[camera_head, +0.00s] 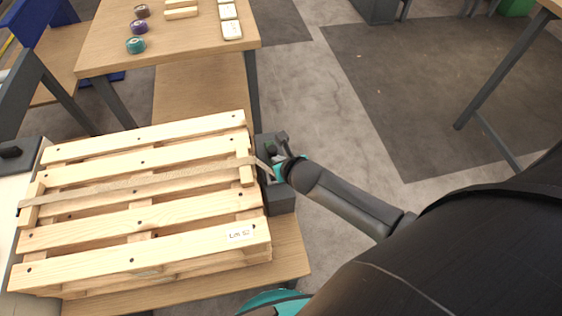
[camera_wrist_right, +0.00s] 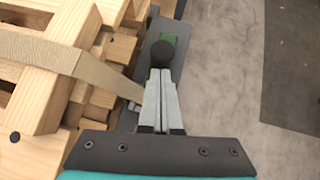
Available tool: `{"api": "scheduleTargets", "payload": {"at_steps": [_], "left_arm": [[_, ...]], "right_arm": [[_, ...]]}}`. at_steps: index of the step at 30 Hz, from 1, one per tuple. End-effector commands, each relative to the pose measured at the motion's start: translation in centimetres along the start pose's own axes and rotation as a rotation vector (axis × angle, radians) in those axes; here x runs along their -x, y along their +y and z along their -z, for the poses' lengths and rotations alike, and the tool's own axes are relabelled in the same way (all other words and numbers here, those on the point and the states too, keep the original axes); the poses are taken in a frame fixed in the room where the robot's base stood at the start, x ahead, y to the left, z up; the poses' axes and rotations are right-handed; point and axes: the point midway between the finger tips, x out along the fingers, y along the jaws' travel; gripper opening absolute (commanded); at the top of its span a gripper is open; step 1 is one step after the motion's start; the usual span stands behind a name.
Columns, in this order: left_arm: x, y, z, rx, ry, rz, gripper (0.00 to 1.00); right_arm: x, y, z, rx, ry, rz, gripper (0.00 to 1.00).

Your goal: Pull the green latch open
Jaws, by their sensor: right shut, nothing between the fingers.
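The latch is partly hidden by my right gripper. In the right wrist view a small green part (camera_wrist_right: 171,37) shows just beyond a round black knob (camera_wrist_right: 163,53) on a grey housing (camera_wrist_right: 185,72). In the head view this dark grey housing (camera_head: 281,200) stands against the right side of the pallet. My right gripper (camera_wrist_right: 160,75) is shut and empty, its fingertips close to the knob. I cannot tell whether they touch it. In the head view the right gripper (camera_head: 272,168) is small and partly hidden against the housing. My left gripper is not in view.
A wooden pallet (camera_head: 140,215) lies on a low wooden table (camera_head: 290,262). A tan strap (camera_head: 150,184) crosses it and runs to the housing. Behind, a higher table (camera_head: 185,45) bears rolls and small blocks. Open floor (camera_head: 330,100) lies to the right.

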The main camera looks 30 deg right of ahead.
Motion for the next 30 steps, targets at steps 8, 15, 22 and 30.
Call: {"api": "scheduleTargets", "payload": {"at_steps": [8,15,22,30], "left_arm": [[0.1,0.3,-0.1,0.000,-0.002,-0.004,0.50],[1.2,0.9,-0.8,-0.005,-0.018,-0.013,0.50],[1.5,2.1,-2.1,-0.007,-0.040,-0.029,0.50],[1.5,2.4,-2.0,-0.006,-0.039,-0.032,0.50]], "right_arm": [[0.0,0.0,-0.1,0.000,-0.001,-0.001,0.00],[-1.4,-0.3,-1.9,0.004,-0.004,-0.001,0.00],[-3.3,-0.9,-3.5,0.002,-0.004,0.000,0.00],[-3.9,-1.2,-4.0,-0.001,-0.002,0.002,0.00]]}}
